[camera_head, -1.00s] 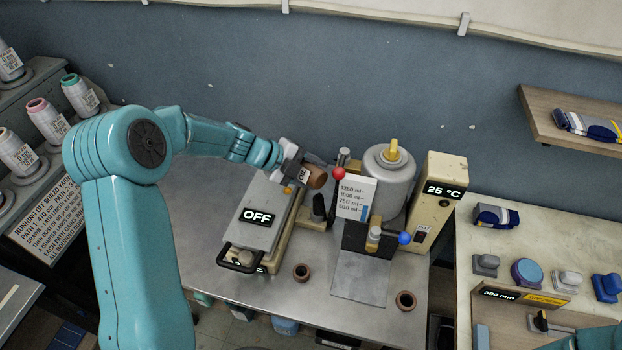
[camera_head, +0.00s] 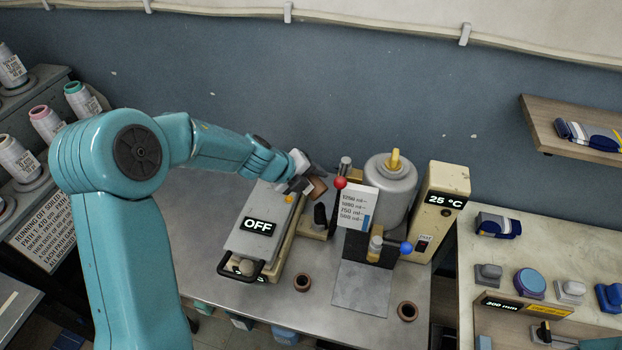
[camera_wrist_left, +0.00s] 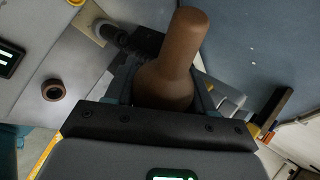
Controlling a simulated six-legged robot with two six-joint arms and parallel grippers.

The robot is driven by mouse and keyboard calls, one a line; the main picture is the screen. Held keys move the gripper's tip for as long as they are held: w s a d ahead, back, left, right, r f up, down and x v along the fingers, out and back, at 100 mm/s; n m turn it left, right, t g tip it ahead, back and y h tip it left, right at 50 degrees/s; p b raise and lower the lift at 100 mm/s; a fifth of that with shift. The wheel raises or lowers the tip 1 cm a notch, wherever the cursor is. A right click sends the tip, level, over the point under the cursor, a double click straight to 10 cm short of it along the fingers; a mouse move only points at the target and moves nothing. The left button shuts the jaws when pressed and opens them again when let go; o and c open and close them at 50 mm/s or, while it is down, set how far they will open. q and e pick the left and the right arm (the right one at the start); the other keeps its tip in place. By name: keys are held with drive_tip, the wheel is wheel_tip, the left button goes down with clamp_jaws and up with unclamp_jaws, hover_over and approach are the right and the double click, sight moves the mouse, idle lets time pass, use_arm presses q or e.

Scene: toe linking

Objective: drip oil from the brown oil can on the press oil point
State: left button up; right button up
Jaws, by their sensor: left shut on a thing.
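The brown oil can (camera_head: 317,188) is in my left gripper (camera_head: 306,184), held tilted above the back right corner of the press. In the left wrist view the can (camera_wrist_left: 178,70) is between the two fingers, its narrow neck pointing away from the palm. The press (camera_head: 258,222) has a grey top plate marked OFF and a black front handle. A small orange spot (camera_head: 289,199) is on the plate near its back right corner; I cannot tell whether this is the oil point. No oil drop shows. My right gripper is not clearly in view.
A grey tank (camera_head: 391,190) with a volume card and red and blue knobs stands right of the press. A cream box (camera_head: 436,212) reads 25 °C. Two small brown rings (camera_head: 302,282) (camera_head: 407,311) lie on the metal table. Thread cones stand at the left.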

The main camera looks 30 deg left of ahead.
use_arm(q)
drive_tip(key=shift+d+y, duration=0.1)
drive_tip(key=shift+y, duration=0.2)
drive_tip(key=shift+w+a+m+t+y, duration=0.1)
drive_tip(key=shift+a+m+t+y, duration=0.15)
drive_tip(key=shift+m+t+y, duration=0.6)
drive_tip(key=shift+f+g+y+b, duration=0.1)
drive_tip(key=shift+g+y+b, duration=0.25)
drive_tip(key=shift+y, duration=0.3)
drive_tip(key=shift+a, duration=0.15)
